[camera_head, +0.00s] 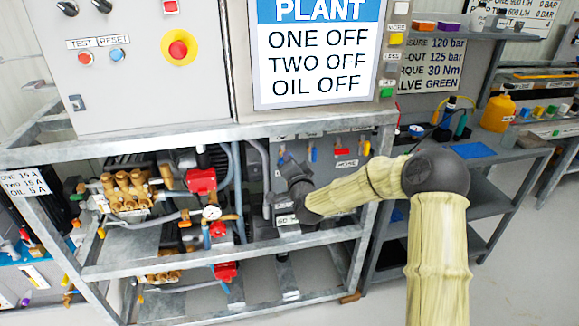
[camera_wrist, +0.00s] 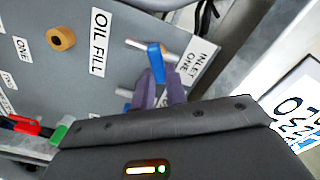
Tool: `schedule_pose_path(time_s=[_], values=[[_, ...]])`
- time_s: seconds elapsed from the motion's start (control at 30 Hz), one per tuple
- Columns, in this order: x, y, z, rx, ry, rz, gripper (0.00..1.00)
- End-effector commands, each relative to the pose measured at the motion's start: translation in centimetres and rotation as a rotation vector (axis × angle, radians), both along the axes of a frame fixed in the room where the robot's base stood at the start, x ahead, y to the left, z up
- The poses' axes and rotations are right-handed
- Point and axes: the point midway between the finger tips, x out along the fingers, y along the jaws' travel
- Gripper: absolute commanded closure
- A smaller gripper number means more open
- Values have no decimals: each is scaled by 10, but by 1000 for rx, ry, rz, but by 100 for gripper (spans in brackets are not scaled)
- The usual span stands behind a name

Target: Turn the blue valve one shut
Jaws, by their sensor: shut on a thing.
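The blue valve handle (camera_wrist: 156,60) shows in the wrist view beside a label reading INLET ONE (camera_wrist: 196,64). It sits on a metal stem that sticks out of the grey panel. My gripper (camera_wrist: 158,85) has its purple fingers shut on the near end of this handle. The tips hide part of the handle. In the head view my gripper (camera_head: 286,160) reaches in under the frame's top beam, in front of the grey panel, and the handle cannot be told clearly there.
The steel frame (camera_head: 250,255) surrounds my forearm's reach. Brass pumps (camera_head: 128,188) stand left. A sign (camera_head: 314,52) reads ONE OFF, TWO OFF, OIL OFF.

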Motion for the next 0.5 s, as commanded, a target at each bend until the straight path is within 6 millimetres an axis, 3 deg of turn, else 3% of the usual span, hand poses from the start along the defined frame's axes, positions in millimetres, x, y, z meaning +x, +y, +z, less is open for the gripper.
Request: schedule_pose_path(time_s=[0.5], values=[[1,-4,-9,438,128,-4,100]])
